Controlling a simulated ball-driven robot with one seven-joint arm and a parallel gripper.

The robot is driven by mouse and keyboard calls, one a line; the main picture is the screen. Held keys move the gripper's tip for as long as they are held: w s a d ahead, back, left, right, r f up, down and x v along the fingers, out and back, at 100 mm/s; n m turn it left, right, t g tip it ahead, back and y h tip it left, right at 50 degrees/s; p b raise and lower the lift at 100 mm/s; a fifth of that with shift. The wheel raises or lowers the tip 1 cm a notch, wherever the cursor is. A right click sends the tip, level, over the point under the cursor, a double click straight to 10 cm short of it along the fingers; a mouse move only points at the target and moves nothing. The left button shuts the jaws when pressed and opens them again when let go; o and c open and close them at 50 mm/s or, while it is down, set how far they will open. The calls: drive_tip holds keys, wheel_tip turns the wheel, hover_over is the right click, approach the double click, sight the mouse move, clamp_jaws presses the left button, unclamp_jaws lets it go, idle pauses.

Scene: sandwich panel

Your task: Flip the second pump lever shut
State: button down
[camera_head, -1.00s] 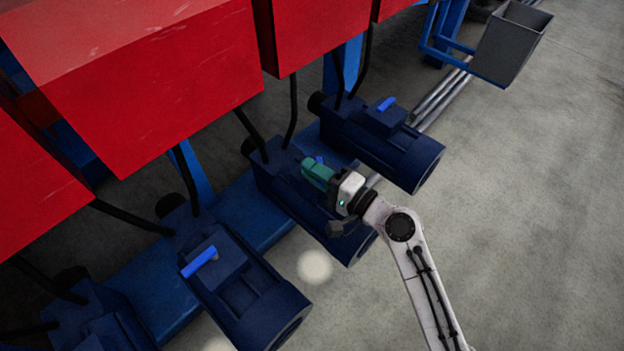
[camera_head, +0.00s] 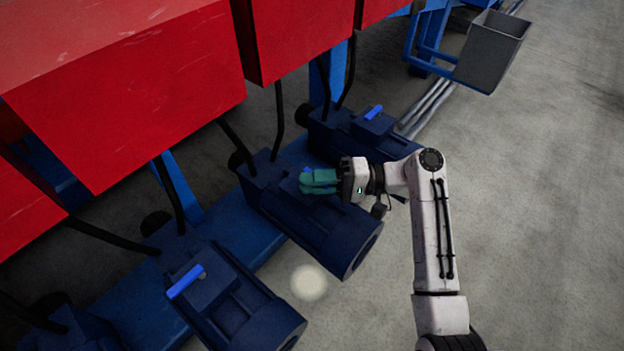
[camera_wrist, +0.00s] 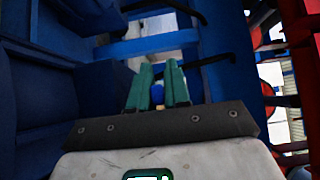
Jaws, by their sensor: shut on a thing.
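The middle pump (camera_head: 325,232) is a dark blue motor block on a blue base. Its small blue lever (camera_head: 306,169) is mostly hidden by my green fingers. My gripper (camera_head: 318,182) is over the top of this pump, coming in from the right. In the wrist view, the two green fingertips (camera_wrist: 158,82) stand a little apart with the blue lever (camera_wrist: 157,91) between them, so my gripper is shut on the lever. The lever's exact angle is hidden.
A nearer pump with a blue lever (camera_head: 186,282) is at the lower left. A farther pump has its blue lever (camera_head: 374,112) just beyond my wrist. Red boxes (camera_head: 130,90) hang above with black hoses. Bare floor (camera_head: 540,220) lies to the right.

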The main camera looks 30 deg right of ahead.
drive_tip(key=shift+f+g, duration=0.1)
drive_tip(key=shift+g, duration=0.2)
drive_tip(key=c, duration=1.2)
unclamp_jaws()
drive_tip(key=shift+s+d+p, duration=0.2)
drive_tip(key=shift+d+p, duration=0.1)
drive_tip(key=shift+d, duration=0.25)
drive_tip(key=p+v, duration=0.2)
drive_tip(key=v, duration=0.7)
drive_tip(key=shift+s+d+f+p, duration=0.2)
drive_tip(key=shift+d+p, duration=0.1)
drive_tip(key=shift+p, duration=0.1)
